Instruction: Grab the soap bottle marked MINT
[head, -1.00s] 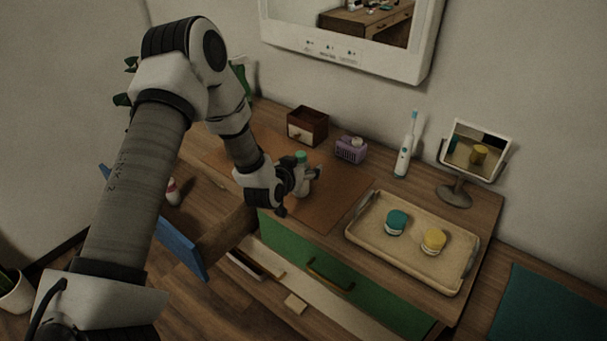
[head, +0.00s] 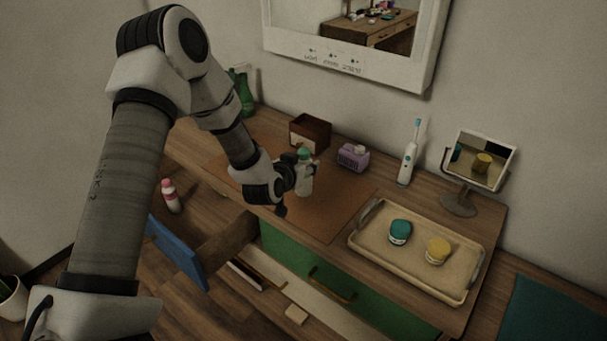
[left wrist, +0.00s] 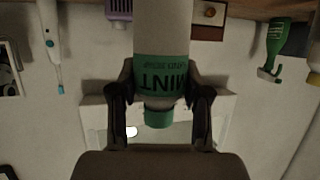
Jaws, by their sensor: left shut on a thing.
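The soap bottle marked MINT (head: 305,184) is pale with a green cap, held upright over the brown mat in the head view. In the left wrist view the bottle (left wrist: 161,70) appears upside down, with a green label reading MINT and a green cap. My left gripper (head: 299,181) is shut on the bottle; its two fingers (left wrist: 161,95) press on either side near the label. Whether the bottle's base touches the mat is hard to tell. My right gripper is not in view.
A tray (head: 374,254) with teal and yellow jars is at the right. A brown box (head: 311,132), a purple holder (head: 353,157), a toothbrush (head: 409,155) and a small mirror (head: 479,160) stand along the back. A blue-fronted drawer (head: 177,253) is open at the left.

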